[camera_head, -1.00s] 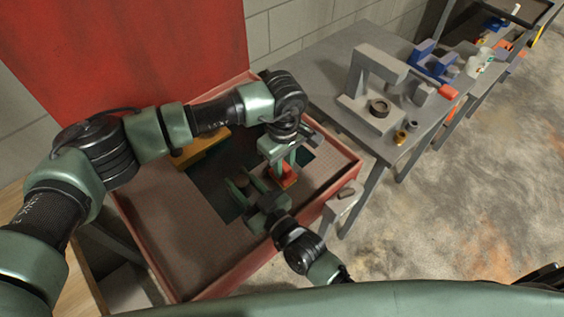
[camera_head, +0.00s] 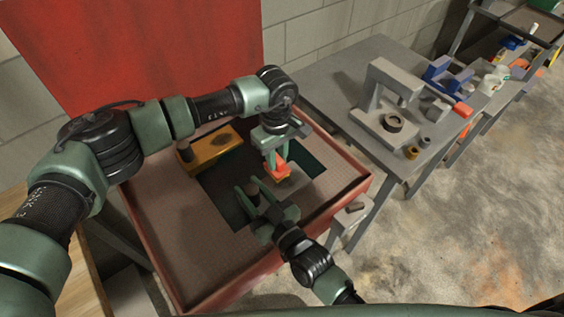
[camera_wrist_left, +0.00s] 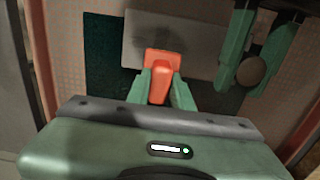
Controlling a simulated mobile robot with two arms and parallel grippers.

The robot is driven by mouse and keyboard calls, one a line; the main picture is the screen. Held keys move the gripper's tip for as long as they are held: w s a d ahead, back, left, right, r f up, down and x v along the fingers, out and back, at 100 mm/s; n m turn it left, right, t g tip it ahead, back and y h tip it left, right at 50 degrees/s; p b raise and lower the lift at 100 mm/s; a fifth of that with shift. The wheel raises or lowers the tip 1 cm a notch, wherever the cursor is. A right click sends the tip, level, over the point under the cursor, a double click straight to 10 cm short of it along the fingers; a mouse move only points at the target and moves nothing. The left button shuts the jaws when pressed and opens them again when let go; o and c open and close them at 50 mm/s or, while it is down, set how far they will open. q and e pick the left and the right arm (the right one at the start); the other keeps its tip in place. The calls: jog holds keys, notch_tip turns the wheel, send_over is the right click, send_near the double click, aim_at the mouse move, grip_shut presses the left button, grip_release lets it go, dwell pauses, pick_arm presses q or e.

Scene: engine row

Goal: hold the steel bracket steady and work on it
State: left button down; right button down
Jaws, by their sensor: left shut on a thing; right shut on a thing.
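My left gripper (camera_head: 277,163) points down over the dark mat (camera_head: 312,163) in the red-rimmed tray. It is shut on an orange-red piece (camera_head: 279,173), which also shows between its fingers in the left wrist view (camera_wrist_left: 159,72). A flat grey plate (camera_wrist_left: 200,45), seemingly the steel bracket, lies across the mat just beyond that piece; I cannot tell whether they touch. My right gripper (camera_head: 251,190) is lower and left, its fingers around a brown round-ended piece (camera_wrist_left: 250,71). The far end of that piece is hidden.
A yellow-orange block (camera_head: 212,152) sits at the tray's back left. The tray's raised red rim (camera_head: 345,207) surrounds the work area. On the right, a grey bench (camera_head: 335,90) carries a large grey frame (camera_head: 383,105), a blue fixture (camera_head: 447,76) and small parts.

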pick_arm(q)
jog(key=shift+w+d+f, duration=0.1)
jog(key=shift+w+d, duration=0.15)
jog(key=shift+d, duration=0.3)
jog(key=shift+s+d, duration=0.45)
jog(key=shift+s, duration=0.3)
jog(key=shift+s+d, duration=0.45)
jog(key=shift+s, duration=0.25)
jog(key=shift+s+d, duration=0.5)
jog(key=shift+s, duration=0.25)
jog(key=shift+s+d, duration=0.45)
jog(key=shift+s, duration=0.3)
pick_arm(e)
jog(key=shift+r, duration=0.1)
pick_arm(q)
jog(key=shift+w, duration=0.1)
jog(key=shift+w+a, duration=0.5)
jog(key=shift+w, duration=0.25)
jog(key=shift+w+a, duration=0.5)
jog(key=shift+w, duration=0.25)
jog(key=shift+w+a, duration=0.5)
jog(key=shift+w, duration=0.2)
jog(key=shift+w+a, duration=0.5)
jog(key=shift+w, duration=0.2)
